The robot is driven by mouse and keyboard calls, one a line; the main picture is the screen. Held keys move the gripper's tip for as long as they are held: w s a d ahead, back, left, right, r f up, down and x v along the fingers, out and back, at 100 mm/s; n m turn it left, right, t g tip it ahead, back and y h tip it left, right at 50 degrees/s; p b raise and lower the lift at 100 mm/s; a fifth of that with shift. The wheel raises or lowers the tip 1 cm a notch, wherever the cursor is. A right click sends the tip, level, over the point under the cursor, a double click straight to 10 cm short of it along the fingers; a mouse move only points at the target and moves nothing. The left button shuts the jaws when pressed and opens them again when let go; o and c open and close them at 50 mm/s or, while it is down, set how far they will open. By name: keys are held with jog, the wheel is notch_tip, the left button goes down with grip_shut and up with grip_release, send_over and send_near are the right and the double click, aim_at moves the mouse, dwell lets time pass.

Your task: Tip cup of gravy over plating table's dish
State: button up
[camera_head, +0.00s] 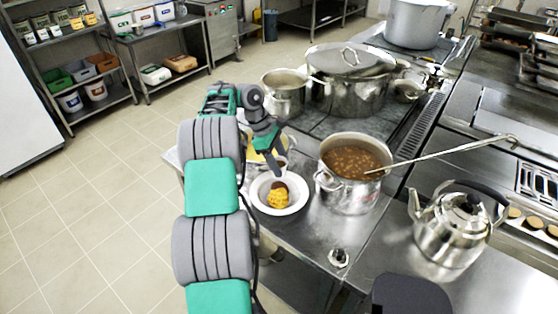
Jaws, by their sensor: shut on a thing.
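A white dish (297,206) sits on the steel plating table (307,233). It holds yellow food with a brown patch at its far side. My gripper (276,168) reaches down just above the dish's far rim. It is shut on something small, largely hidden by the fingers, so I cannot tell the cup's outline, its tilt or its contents. Behind the gripper, a pale vessel with yellow contents (257,156) shows partly, covered by my arm.
An open pot of brown stew (345,192) with a long ladle (440,153) stands right of the dish. A kettle (450,230) is at the front right. A lidded stockpot (348,92) and a smaller pot (284,100) stand behind. Bare steel lies in front of the dish.

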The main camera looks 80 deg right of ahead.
jog(key=shift+f, duration=0.9)
jog(key=shift+h, duration=0.6)
jog(key=shift+a+r+m+h, duration=0.2)
jog(key=shift+m+h, duration=0.1)
jog(key=shift+h, duration=0.6)
jog(key=shift+a+h, duration=0.1)
jog(key=shift+h, duration=1.1)
jog(key=shift+a+f+m+g+h, duration=0.15)
jog(key=shift+m+g+h, duration=0.2)
jog(key=shift+h, duration=0.45)
jog(key=shift+w+f+h+b, duration=0.1)
jog(key=shift+f+h+b, duration=0.2)
jog(key=shift+h+b, duration=0.3)
jog(key=shift+m+h+b, duration=0.35)
jog(key=shift+h+b, duration=0.05)
jog(key=h+b, duration=0.1)
jog(key=b, duration=0.4)
jog(key=shift+a+f+g+h, duration=0.15)
jog(key=shift+f+g+h, duration=0.15)
jog(key=shift+g+h, duration=0.1)
jog(key=h+b, duration=0.1)
jog(key=b, duration=0.1)
jog(key=shift+a+f+m+b, duration=0.1)
jog(key=shift+m+b, duration=0.3)
